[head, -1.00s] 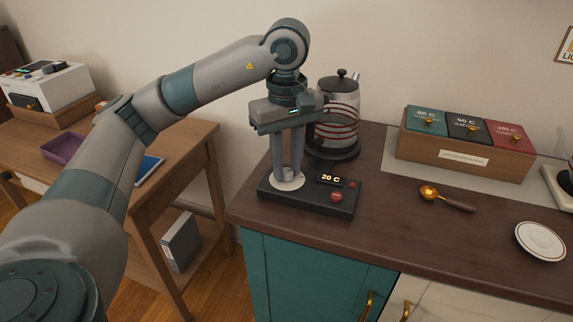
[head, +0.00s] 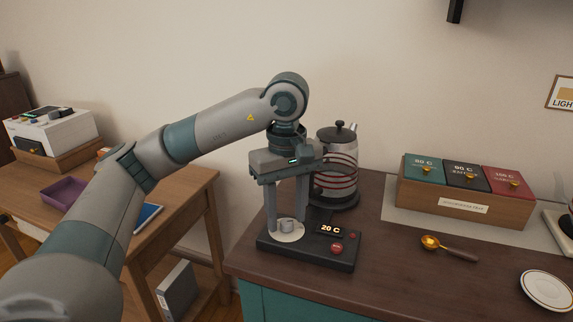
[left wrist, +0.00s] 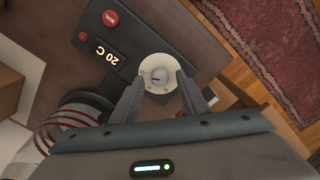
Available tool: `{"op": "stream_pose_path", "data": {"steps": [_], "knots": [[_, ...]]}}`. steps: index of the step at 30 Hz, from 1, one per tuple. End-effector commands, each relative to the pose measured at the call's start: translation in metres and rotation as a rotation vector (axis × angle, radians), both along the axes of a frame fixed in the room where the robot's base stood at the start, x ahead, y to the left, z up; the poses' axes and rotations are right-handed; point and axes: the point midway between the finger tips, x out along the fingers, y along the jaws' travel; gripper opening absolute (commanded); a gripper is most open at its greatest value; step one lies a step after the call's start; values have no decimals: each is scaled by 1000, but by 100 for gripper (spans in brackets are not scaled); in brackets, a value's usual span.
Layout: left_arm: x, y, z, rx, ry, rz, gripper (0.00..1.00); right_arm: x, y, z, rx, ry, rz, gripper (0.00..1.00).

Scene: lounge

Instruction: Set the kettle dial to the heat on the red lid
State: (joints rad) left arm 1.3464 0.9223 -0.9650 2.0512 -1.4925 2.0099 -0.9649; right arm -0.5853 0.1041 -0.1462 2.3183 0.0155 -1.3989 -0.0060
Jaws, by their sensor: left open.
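The kettle dial is a small grey knob (head: 288,227) on a white disc on the black kettle base (head: 340,262); the left wrist view shows the knob (left wrist: 160,76) too. The base display (head: 331,229) reads 20 C. My left gripper (head: 287,217) points down, open, its fingertips on either side of the knob with gaps visible in the left wrist view (left wrist: 160,92). The red lid (head: 508,181) is the rightmost of three box lids; its number is small, seemingly 100 C. The teal lid (head: 425,170) reads 80 C, the black lid (head: 467,175) 90 C. My right gripper is out of view.
The glass kettle (head: 337,160) stands close behind the gripper. A red button (head: 337,248) sits beside the dial. A gold spoon (head: 450,248) and a white saucer (head: 547,290) lie on the brown counter (head: 400,285). A lower wooden table (head: 185,195) stands left.

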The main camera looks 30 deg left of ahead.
Motion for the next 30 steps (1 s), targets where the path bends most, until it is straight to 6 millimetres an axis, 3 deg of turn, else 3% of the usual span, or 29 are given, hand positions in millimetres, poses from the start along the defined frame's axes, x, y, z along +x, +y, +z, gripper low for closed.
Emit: {"op": "stream_pose_path", "data": {"steps": [14,30], "knots": [[1,0,60,1,-5,1,41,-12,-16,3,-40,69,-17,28],[0,0,143,0,-4,1,41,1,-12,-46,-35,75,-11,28]]}}
